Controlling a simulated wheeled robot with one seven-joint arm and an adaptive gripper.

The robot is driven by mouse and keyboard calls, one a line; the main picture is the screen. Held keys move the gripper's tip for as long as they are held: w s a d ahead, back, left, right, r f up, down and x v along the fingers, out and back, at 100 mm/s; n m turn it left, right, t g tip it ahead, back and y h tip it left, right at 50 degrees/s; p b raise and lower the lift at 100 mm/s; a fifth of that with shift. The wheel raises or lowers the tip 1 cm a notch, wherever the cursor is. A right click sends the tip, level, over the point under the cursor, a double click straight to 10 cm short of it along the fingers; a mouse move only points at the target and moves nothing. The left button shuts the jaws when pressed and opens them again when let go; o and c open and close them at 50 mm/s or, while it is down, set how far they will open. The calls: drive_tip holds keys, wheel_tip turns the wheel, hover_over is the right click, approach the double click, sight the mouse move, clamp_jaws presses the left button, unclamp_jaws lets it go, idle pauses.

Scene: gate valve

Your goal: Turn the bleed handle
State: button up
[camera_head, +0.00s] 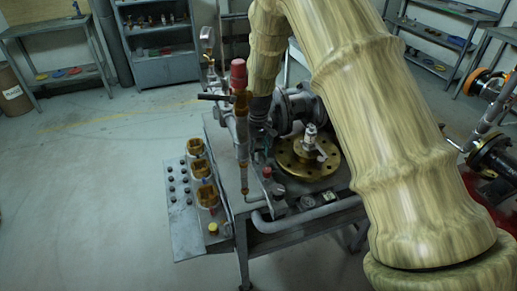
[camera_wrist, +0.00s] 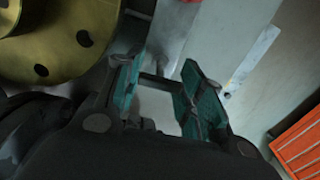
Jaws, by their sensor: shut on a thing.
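My gripper (camera_wrist: 160,85) shows in the wrist view with its two teal-padded fingers a little apart. A thin dark bar, which I take to be the bleed handle (camera_wrist: 156,80), crosses between the fingertips, and the fingers are shut on it. In the head view my gripper (camera_head: 262,140) points down beside the grey valve body (camera_head: 297,106), left of the brass flange (camera_head: 307,158). The handle is hidden there behind my gripper and the pipework, so its angle cannot be told.
A vertical pipe with a red cap (camera_head: 238,75) and a dark lever (camera_head: 215,97) stands close left of my gripper. A panel with brass-coloured fittings (camera_head: 203,170) is further left. A grey pipe (camera_head: 310,212) runs along the bench front. The left floor is clear.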

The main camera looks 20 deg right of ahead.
idle(0.4)
drive_tip(key=o, duration=1)
drive_tip(key=shift+r, duration=0.15)
wheel_tip(320, 180, up, 12)
drive_tip(key=shift+f, duration=0.15)
